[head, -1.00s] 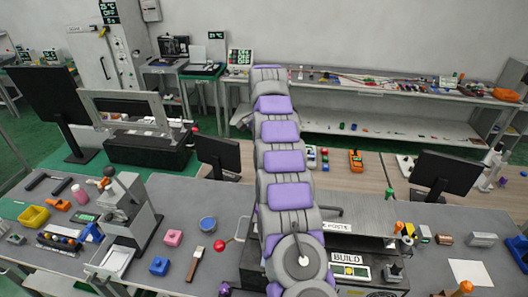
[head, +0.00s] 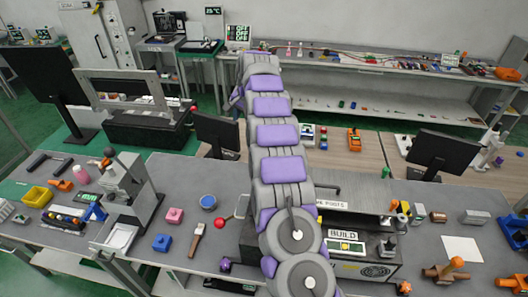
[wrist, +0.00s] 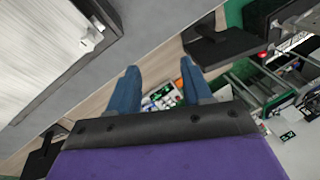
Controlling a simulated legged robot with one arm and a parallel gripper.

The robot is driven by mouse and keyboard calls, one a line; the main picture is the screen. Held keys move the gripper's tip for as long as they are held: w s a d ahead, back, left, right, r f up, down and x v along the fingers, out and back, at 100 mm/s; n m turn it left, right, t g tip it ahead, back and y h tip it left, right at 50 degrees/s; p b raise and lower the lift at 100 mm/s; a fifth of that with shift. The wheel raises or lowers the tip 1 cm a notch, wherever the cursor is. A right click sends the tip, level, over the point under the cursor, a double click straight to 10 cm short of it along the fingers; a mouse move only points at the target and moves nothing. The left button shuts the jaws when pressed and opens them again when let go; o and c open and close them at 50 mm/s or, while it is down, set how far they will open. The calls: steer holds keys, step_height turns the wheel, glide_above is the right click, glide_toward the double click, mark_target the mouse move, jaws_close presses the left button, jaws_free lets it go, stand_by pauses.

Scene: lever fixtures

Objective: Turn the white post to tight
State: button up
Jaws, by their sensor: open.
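The sign reading "POSTS" (head: 333,205) stands at the back of the dark fixture with the "BUILD" panel (head: 345,245) in the head view. Small upright pieces with orange, pale and green tops (head: 402,213) stand at that fixture's right end. I cannot tell which of them is the white post; my arm covers part of the fixture. My gripper (wrist: 160,66) shows in the wrist view as two blue fingers, apart and empty, with a bench and floor far beyond them. In the head view my gripper is hidden behind my arm.
An orange-brown handle (head: 447,271) is at the front right. Monitors (head: 438,153) stand behind. A white sheet (head: 462,249) lies at right.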

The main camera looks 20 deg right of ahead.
steer(key=w+a+f+t+h+b, duration=0.1)
steer(key=w+a+f+t, duration=0.3)
steer(key=w+a+t, duration=0.15)
steer(key=w+a+f+t+h, duration=0.1)
steer(key=w+a+f+t, duration=0.25)
steer(key=w, duration=0.35)
steer(key=s+d+f+m+g+h+b, duration=0.1)
steer(key=s+d+f+g+h, duration=0.15)
steer(key=s+h, duration=0.75)
steer(key=s+d+f+g+h+b, duration=0.1)
steer(key=s+f+h, duration=0.3)
steer(key=s, duration=1.2)
steer(key=p+x, duration=0.1)
steer(key=x, duration=1)
steer(key=shift+w+d+r, duration=0.1)
steer(key=shift+d, duration=0.2)
steer(key=shift+c, duration=0.4)
